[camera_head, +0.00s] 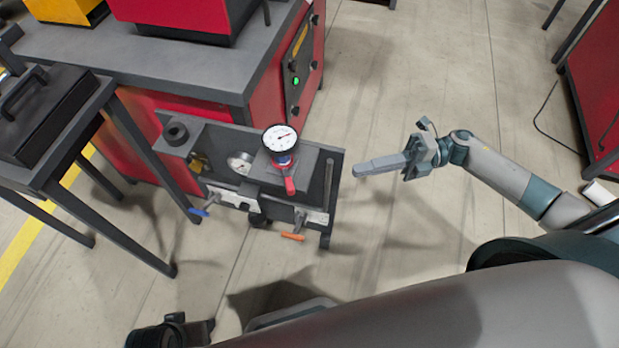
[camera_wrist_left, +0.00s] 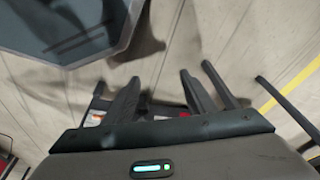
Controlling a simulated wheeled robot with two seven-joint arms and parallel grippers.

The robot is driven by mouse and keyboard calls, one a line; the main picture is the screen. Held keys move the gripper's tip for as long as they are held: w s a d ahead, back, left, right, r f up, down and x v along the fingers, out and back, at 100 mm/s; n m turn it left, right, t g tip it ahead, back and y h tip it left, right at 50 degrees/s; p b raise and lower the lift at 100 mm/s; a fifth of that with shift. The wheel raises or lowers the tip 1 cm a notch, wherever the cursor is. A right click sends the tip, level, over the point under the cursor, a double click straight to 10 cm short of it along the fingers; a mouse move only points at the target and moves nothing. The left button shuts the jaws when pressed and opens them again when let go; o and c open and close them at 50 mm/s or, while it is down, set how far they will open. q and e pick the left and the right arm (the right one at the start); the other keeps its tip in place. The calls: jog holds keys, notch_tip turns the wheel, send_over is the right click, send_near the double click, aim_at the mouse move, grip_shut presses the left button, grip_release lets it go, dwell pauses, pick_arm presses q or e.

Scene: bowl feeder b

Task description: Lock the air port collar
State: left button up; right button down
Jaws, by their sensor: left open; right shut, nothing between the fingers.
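The panel assembly (camera_head: 325,165) stands in front of the red machine and carries gauges, valves and fittings. A black ring-shaped part (camera_head: 176,133) sits on its upper left, and a brass fitting (camera_head: 199,163) is just below it. I cannot tell which of these is the air port collar. My right gripper (camera_head: 358,171) is shut and empty, to the right of the panel and apart from it. My left gripper (camera_wrist_left: 158,82) shows its two fingers spread open with nothing between them in the left wrist view. Its fingers are not clearly visible in the head view.
A white dial gauge (camera_head: 280,138) with a red base stands on the panel. A blue handle (camera_head: 205,206) and an orange handle (camera_head: 292,237) project at its front. A dark table (camera_head: 100,100) stands close on the left.

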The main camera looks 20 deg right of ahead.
aim_at(309, 182)
pick_arm(q)
jog(key=s+p+x, duration=0.1)
jog(key=p+x, duration=0.1)
jog(key=x, duration=0.6)
jog(key=shift+p, duration=0.3)
pick_arm(e)
jog(key=a, duration=1.3)
jog(key=shift+w, duration=0.45)
pick_arm(q)
jog(key=shift+w, duration=0.1)
